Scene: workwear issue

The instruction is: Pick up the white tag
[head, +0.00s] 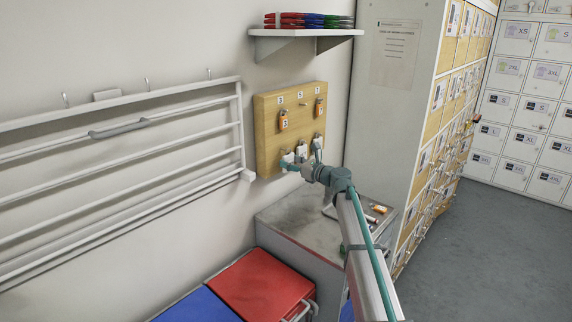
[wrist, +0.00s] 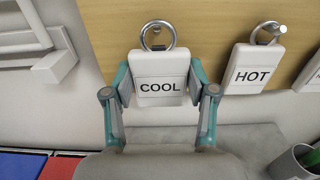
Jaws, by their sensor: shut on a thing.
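A white tag marked COOL (wrist: 161,72), with a metal ring on top, is upright in front of the wooden board (head: 266,135). My gripper (wrist: 160,88) is shut on this tag, with one teal finger at each side edge. In the head view my gripper (head: 293,164) is at the board's lower left, largely covering the tag. Whether the ring is still around a peg I cannot tell. A second white tag, marked HOT (wrist: 252,68), hangs by its ring from a peg to the right, apart from my gripper.
Orange tags (head: 283,120) hang higher on the board. A third white tag is cut off at the wrist view's right edge. Below is a grey cabinet top (head: 287,221) with small items. A white rack (head: 120,170) is at left, a shelf (head: 305,32) above.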

